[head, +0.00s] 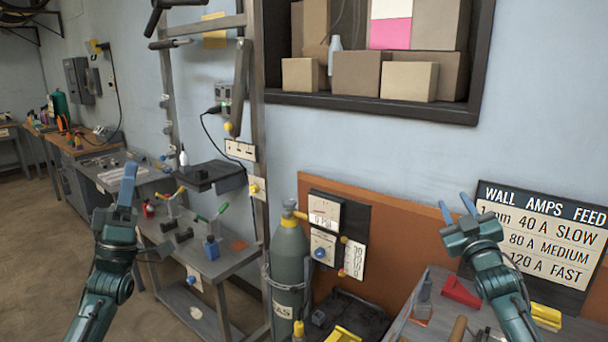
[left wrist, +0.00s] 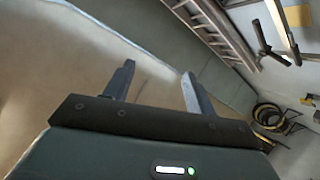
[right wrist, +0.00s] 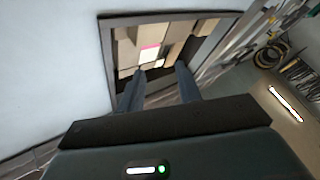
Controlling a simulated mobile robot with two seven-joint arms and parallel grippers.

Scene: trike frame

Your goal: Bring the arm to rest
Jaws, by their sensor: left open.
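My left gripper (head: 128,187) is raised at the left of the head view, pointing up, in front of the grey bench. In the left wrist view its two fingers (left wrist: 157,85) stand apart with nothing between them. My right gripper (head: 457,206) is raised at the right of the head view, in front of the wall and beside the amps sign. In the right wrist view its two fingers (right wrist: 158,88) stand apart with nothing between them. Both arms are held up, clear of the benches.
A grey gas cylinder (head: 289,270) stands chained near the middle. A metal bench (head: 240,262) with clamps is at centre left. A right-hand bench (head: 455,275) carries a red block (head: 460,292) under my right arm. The amps sign (head: 540,238) leans behind. Boxes fill a wall shelf (head: 445,112).

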